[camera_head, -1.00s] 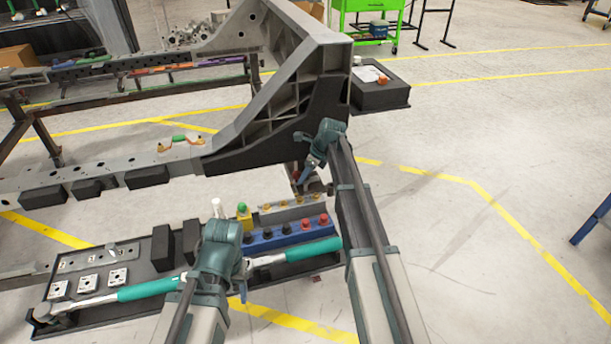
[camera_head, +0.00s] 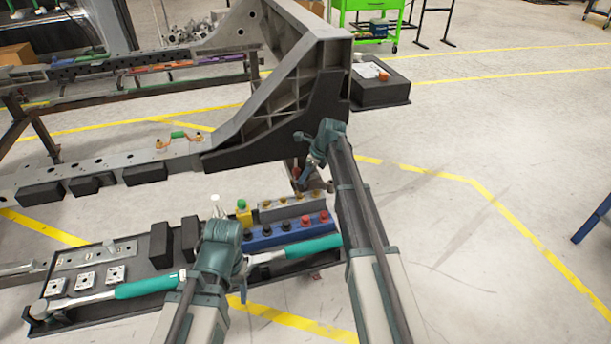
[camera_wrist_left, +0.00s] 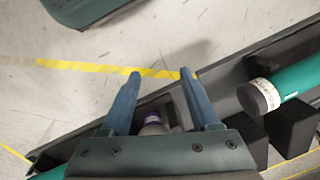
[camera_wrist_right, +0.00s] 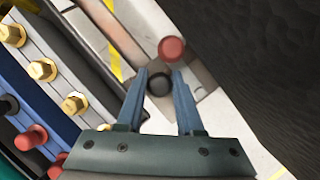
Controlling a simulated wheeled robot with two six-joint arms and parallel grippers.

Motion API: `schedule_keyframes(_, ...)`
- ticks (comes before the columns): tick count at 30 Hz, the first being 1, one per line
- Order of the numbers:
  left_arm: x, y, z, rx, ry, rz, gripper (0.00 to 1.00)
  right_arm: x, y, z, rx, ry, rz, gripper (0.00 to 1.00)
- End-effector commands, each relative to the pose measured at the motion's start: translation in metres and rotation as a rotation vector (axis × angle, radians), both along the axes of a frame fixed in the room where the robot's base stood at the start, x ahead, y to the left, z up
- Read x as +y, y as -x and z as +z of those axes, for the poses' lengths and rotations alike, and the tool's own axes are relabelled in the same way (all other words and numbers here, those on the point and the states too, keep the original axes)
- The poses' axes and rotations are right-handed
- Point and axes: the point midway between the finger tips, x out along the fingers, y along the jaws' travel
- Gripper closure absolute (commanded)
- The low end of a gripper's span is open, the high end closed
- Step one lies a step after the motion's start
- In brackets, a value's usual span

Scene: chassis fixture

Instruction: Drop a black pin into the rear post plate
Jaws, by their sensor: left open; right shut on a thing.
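My right gripper (camera_wrist_right: 158,78) is shut on a black pin (camera_wrist_right: 159,84), seen end-on between the fingertips in the right wrist view. A red-headed pin (camera_wrist_right: 171,48) shows just beyond it, over a grey plate-like surface that looks like the rear post plate (camera_wrist_right: 202,78). The hole under the black pin is hidden. In the head view the right gripper (camera_head: 301,167) hangs beside the lower end of the grey chassis post (camera_head: 330,100). My left gripper (camera_wrist_left: 162,76) is open and empty above the tray; in the head view it (camera_head: 243,272) is by the green-handled tool.
A blue rack (camera_head: 292,232) holds black and red pins. A grey rack (camera_head: 290,206) with gold bolts lies behind it. The black tray (camera_head: 150,300) also bears black blocks and a green-handled tool (camera_head: 150,287). The dark chassis side fills the right of the right wrist view.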

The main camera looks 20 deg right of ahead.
Motion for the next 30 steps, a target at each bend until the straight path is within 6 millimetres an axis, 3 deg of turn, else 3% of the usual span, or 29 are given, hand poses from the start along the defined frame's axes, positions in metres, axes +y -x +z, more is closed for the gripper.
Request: schedule_keyframes(30, 0.0, 0.0, -0.023, 0.0, 0.0, 0.0, 0.38, 0.0, 0.002, -0.024, 0.007, 0.002, 0.002, 1.0)
